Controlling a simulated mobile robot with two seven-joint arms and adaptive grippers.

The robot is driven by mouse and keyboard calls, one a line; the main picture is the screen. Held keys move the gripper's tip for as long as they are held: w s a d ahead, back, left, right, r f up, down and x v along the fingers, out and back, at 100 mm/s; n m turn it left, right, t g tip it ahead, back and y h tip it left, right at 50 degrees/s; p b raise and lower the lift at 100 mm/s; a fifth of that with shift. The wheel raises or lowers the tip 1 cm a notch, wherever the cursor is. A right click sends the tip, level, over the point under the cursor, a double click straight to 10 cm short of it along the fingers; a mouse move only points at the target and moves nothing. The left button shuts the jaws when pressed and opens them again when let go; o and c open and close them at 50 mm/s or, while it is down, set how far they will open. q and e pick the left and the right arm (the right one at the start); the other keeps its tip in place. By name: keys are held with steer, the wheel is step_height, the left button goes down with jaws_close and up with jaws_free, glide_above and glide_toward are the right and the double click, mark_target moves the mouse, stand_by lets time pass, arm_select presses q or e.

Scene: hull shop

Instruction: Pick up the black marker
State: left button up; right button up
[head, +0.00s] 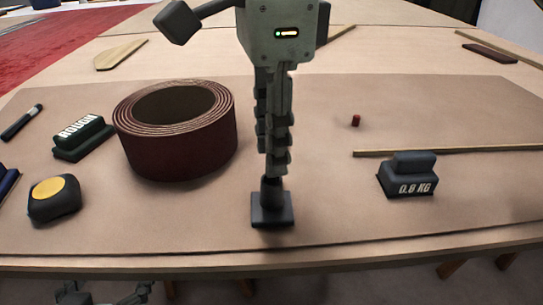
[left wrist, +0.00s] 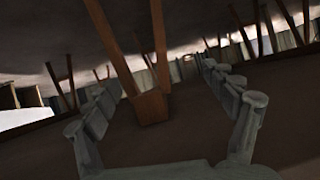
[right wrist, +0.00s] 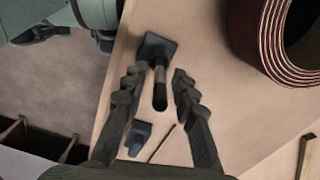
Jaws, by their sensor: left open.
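The black marker (head: 21,123) lies at the far left of the bench in the head view, with a pale band near one end. My right gripper (head: 272,180) is far to its right, pointing down over a black upright handle on a square base (head: 271,210). In the right wrist view my right gripper (right wrist: 157,80) is open, its fingers on either side of that handle (right wrist: 160,92), with gaps visible. My left gripper (head: 104,292) is below the bench's front edge. In the left wrist view its fingers (left wrist: 160,85) are spread and empty.
A dark red roll (head: 180,150) stands between the marker and my right gripper. A black block (head: 84,138) and a yellow-topped tape measure (head: 54,200) are near the marker. A 0.8 KG weight (head: 407,177), wooden stick (head: 470,150) and red cylinder (head: 356,120) lie right.

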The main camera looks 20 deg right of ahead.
jaws_close()
steer(key=shift+r, duration=0.1)
